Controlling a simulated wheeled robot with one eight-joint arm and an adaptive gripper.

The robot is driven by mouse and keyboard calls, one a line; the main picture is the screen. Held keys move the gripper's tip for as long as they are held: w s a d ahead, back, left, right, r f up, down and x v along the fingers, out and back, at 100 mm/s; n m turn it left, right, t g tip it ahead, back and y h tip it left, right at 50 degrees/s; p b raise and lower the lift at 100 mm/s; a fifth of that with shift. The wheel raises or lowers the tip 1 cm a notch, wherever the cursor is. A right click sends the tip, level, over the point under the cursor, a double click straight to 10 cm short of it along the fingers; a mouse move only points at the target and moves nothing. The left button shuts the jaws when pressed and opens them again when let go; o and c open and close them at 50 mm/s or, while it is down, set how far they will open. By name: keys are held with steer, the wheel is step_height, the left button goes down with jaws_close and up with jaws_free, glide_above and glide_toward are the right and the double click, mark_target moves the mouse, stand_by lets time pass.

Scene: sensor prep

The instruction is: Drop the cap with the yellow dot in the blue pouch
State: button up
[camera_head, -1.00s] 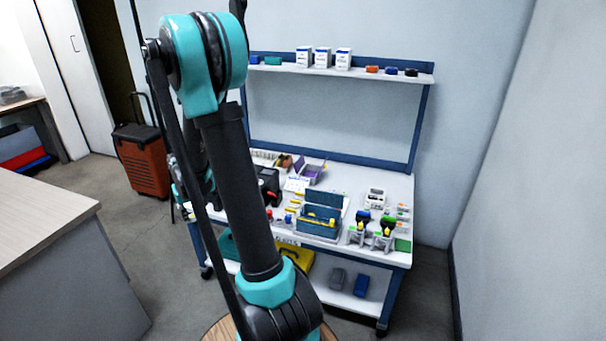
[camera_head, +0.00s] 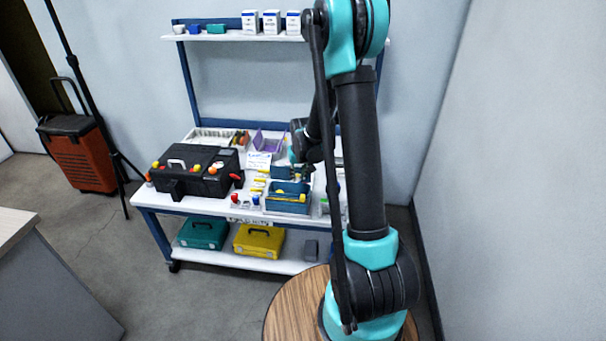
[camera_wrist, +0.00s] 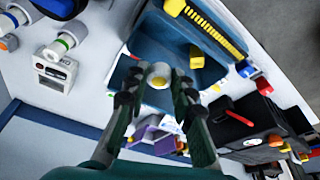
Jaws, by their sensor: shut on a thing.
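My gripper (camera_wrist: 157,80) is shut on a small white cap (camera_wrist: 157,70) with a yellow spot on it, held between the fingertips in the wrist view. The blue pouch (camera_wrist: 150,38) is open beside and beneath the cap in that view, with a yellow piece inside and a yellow strip along one edge. I cannot tell whether the cap is fully over its opening. In the head view the blue pouch (camera_head: 287,206) stands on the workbench, and my gripper is just above it, partly hidden by my arm.
A black toolbox (camera_head: 195,172) with coloured pieces on top stands left of the pouch on the white bench (camera_head: 155,197). A white device (camera_wrist: 55,68) and capped tubes lie on the other side. A purple tray (camera_head: 268,143) is behind. A shelf (camera_head: 225,36) overhangs the back.

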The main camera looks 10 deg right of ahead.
steer(key=shift+d+f, duration=0.25)
steer(key=shift+f, duration=2.6)
steer(key=o, duration=1)
steer(key=shift+a, duration=0.1)
steer(key=shift+o, duration=0.2)
steer(key=shift+r, duration=0.1)
steer(key=shift+r, duration=3.4)
